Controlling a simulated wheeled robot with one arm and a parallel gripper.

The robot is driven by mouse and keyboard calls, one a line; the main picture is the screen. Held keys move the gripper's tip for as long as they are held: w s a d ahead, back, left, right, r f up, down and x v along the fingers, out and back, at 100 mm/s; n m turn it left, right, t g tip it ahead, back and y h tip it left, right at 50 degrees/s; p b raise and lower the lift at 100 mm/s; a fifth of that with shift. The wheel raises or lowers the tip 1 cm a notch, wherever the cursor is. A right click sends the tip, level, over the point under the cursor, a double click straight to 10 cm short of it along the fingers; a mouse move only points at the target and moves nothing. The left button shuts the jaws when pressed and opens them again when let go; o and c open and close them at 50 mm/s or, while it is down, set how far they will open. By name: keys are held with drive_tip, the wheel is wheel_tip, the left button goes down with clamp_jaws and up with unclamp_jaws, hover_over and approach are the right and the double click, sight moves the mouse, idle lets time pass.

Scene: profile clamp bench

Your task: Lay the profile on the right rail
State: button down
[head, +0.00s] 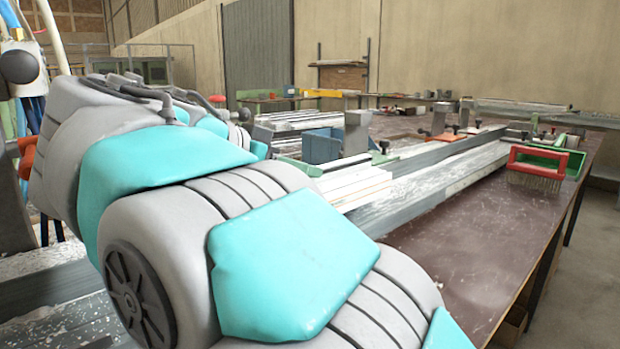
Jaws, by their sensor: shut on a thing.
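My arm fills the left and lower middle of the head view and runs out at the bottom edge; my gripper is not visible. Long pale metal bars (440,181) run from behind my arm toward the far right of the bench (450,250). I cannot tell which of them is the profile and which is the right rail. Their near ends are hidden by my arm. White bars (352,184) lie beside them on the left.
A red-handled brush (540,162) stands by the bench's right edge. Clamps with black knobs and a blue block (322,146) stand along the bars. Another long bar (540,114) lies across the back. The brown bench top is bare at front right.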

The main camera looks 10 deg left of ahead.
drive_tip(key=shift+f, duration=1.25)
drive_tip(key=shift+d+f+b, duration=0.1)
drive_tip(key=shift+f+b, duration=0.05)
drive_tip(key=shift+b, duration=0.15)
drive_tip(key=c, duration=0.7)
unclamp_jaws()
drive_tip(key=shift+v, duration=3.9)
